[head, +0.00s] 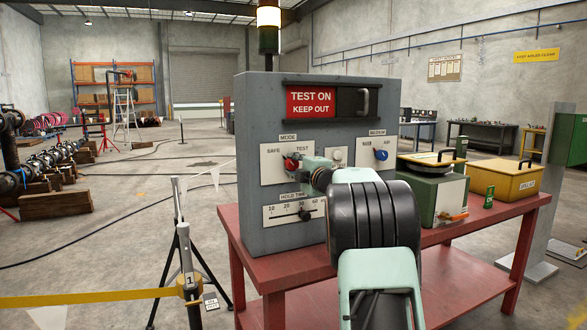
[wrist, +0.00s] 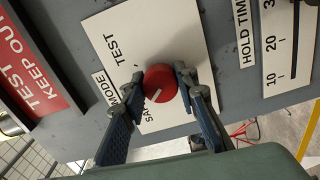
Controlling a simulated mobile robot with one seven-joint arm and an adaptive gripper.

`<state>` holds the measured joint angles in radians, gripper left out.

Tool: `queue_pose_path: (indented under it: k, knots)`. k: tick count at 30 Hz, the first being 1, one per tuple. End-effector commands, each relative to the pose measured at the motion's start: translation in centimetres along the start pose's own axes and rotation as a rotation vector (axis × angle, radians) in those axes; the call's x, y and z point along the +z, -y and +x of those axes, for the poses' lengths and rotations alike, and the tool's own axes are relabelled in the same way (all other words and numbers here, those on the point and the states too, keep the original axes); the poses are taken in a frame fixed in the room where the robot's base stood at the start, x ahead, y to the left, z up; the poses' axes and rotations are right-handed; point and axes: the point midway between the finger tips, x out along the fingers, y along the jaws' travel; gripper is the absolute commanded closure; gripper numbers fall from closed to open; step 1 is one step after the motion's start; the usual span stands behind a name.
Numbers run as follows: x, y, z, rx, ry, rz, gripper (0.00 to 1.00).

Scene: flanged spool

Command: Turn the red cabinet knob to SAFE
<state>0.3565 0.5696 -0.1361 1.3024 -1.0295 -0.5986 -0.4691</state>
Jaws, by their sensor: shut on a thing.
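The red knob (wrist: 160,80) sits on a white MODE plate (wrist: 120,30) on the grey cabinet; it also shows in the head view (head: 290,163). The plate reads SAFE and TEST. In the wrist view the knob's white pointer mark is at its lower left, towards the SAFE lettering. My gripper (wrist: 161,85) is shut on the knob, with one blue-grey finger on each side of it. In the head view my wrist hides the fingertips partly.
A HOLD TIME slider (head: 305,214) lies just below the knob, and a blue MEDIUM knob (head: 381,155) to the right. A TEST ON / KEEP OUT sign (head: 311,103) is above. A green box (head: 436,192) and a yellow box (head: 502,180) stand on the red bench (head: 466,237).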

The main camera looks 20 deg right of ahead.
Motion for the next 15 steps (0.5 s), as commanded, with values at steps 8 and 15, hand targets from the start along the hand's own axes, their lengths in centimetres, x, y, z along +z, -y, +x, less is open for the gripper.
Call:
queue_pose_path:
  k: [8, 15]
  knots:
    - [0.02, 0.07, -0.01, -0.002, 0.0, -0.007, 0.97]
    - [0.02, 0.07, -0.01, -0.002, 0.0, -0.006, 0.58]
